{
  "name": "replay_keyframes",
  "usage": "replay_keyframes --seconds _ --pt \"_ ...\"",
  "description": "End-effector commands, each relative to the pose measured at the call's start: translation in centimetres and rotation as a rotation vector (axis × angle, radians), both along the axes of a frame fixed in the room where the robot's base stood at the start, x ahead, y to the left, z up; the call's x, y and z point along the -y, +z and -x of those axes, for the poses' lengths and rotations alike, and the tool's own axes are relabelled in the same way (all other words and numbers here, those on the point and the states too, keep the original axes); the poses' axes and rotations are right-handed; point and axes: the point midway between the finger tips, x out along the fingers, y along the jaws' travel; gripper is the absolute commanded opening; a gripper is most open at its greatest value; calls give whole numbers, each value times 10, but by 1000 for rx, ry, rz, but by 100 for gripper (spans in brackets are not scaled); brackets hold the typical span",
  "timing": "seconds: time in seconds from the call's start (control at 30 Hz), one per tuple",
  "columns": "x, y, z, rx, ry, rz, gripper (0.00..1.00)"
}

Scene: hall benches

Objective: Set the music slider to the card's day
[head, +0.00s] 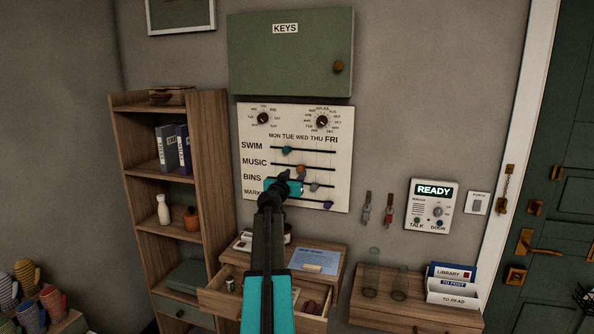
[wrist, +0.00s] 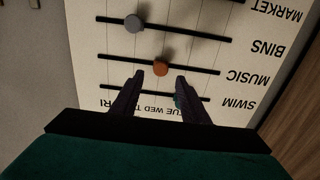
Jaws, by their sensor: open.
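The white slider panel (head: 294,158) hangs on the wall, with SWIM, MUSIC, BINS and MARKET rows under MON to FRI. The orange music knob (head: 300,169) sits about under WED. In the wrist view, which shows the panel upside down, the orange knob (wrist: 161,68) is just beyond the gap between my fingertips. My gripper (wrist: 159,78) is open and empty in front of the panel; in the head view my gripper (head: 297,177) partly covers the lower rows. A blue sheet (head: 312,260), possibly the card, lies on the desk; its writing is too small to read.
The teal swim knob (head: 287,151) is close above the music row; the grey bins knob (wrist: 134,24) is close below it. Dials (head: 322,121) are higher on the panel. A green key cabinet (head: 291,52) hangs above, and a shelf (head: 118,150) stands left.

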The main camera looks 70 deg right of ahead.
Motion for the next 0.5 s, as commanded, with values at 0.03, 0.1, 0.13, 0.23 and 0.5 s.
replay_keyframes --seconds 0.03,0.1,0.13,0.23,0.5 --pt "7 2 -1 -1 0 0 41" --pt "14 3 -2 -1 0 0 41" --pt "17 3 -2 -1 0 1 41" --pt "26 2 -2 -1 0 0 41" --pt "47 2 -3 -1 0 0 41"
